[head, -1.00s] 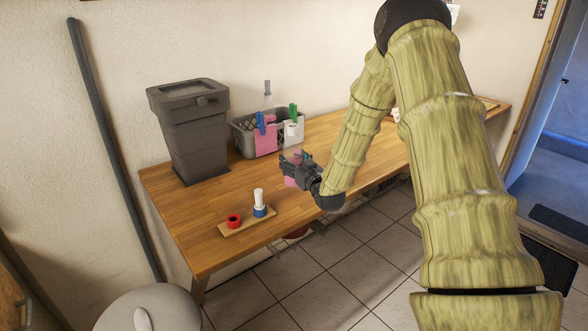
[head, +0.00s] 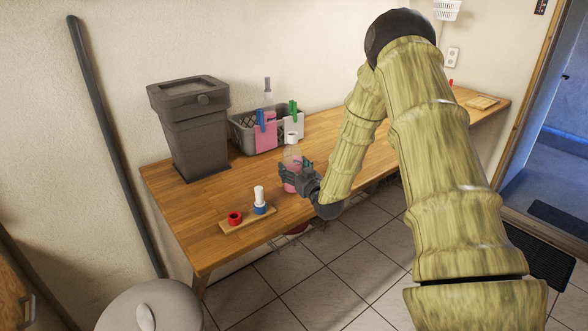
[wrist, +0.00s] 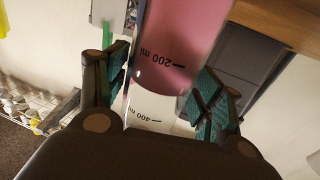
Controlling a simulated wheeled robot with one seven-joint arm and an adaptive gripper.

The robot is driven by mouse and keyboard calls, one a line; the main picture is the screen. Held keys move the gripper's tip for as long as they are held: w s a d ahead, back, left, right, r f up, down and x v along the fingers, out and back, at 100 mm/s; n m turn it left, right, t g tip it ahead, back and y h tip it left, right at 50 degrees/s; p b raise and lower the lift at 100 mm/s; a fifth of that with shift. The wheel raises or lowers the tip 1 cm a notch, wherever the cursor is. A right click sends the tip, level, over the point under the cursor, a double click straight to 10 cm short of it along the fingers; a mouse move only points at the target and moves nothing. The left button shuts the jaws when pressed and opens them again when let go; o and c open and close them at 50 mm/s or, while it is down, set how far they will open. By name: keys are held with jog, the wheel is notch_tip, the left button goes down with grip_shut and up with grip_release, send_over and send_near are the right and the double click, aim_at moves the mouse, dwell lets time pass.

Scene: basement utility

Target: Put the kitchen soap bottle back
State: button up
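A clear bottle with a white cap and pink liquid (head: 291,158), which I take to be the kitchen soap bottle, is upright at my gripper above the wooden worktop. Whether its base touches the wood is hidden. My gripper (head: 294,178) reaches it from the right, low on its body. A small board (head: 238,223) carries a red ring (head: 235,217) and a white-topped item in a blue ring (head: 259,203).
A grey basket (head: 240,136) with pink and white cards and blue and green clips stands behind the bottle. A tall grey bin (head: 192,135) stands at its left. The worktop (head: 200,212) is clear between the bin and board. A round grey lid (head: 150,308) is at front left.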

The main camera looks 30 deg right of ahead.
jog(key=shift+o, duration=0.4)
jog(key=shift+r, duration=0.15)
jog(key=s+b, duration=0.1)
jog(key=s, duration=0.3)
jog(key=s+a+b, duration=0.1)
jog(key=s, duration=0.3)
jog(key=s+b, duration=0.1)
jog(key=s, duration=0.3)
jog(key=shift+a+r, duration=0.1)
jog(key=shift+a, duration=0.1)
